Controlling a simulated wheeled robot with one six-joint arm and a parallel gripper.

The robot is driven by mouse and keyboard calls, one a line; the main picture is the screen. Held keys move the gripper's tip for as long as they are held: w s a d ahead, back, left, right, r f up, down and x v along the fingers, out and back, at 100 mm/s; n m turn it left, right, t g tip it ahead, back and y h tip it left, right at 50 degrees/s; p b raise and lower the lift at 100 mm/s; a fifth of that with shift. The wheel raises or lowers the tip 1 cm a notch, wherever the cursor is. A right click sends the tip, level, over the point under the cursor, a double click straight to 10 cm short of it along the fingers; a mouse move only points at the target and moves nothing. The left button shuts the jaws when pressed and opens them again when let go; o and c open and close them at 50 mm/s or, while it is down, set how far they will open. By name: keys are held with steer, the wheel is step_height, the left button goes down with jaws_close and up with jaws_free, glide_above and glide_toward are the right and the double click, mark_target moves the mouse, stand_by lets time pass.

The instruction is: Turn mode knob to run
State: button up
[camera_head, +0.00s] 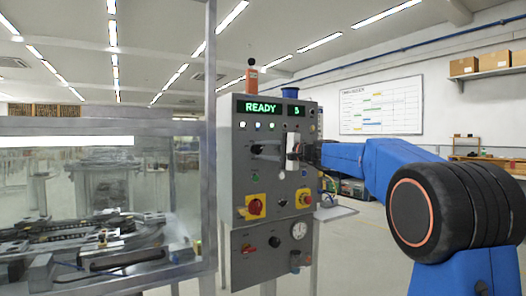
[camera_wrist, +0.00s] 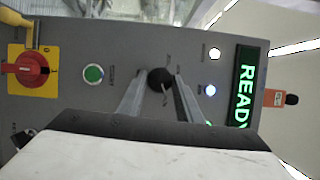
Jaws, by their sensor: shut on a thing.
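The mode knob (camera_wrist: 159,80) is a round black knob with a light pointer mark, on the grey control panel. It also shows in the head view (camera_head: 256,149), below the indicator lamps. My gripper (camera_wrist: 160,88) is shut on it, with one finger on each side in the wrist view. In the head view my gripper (camera_head: 267,150) reaches the knob from the right. The small labels around the knob are too blurred to read, so I cannot tell which position it points to. The panel display (camera_head: 270,108) reads READY in green.
A green button (camera_wrist: 93,74) and a red rotary switch on a yellow plate (camera_wrist: 26,68) sit below the knob on the panel. A second red knob on yellow (camera_head: 303,198) is at right. A clear-walled machine enclosure (camera_head: 209,120) stands left of the panel.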

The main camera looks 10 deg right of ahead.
steer(key=shift+f+m, duration=0.1)
steer(key=shift+m, duration=0.4)
steer(key=o, duration=1)
steer(key=shift+o, duration=0.2)
steer(key=shift+s+d, duration=0.1)
steer(key=shift+d, duration=0.05)
steer(key=v, duration=1.7)
steer(key=shift+f, duration=0.3)
steer(key=shift+d, duration=0.15)
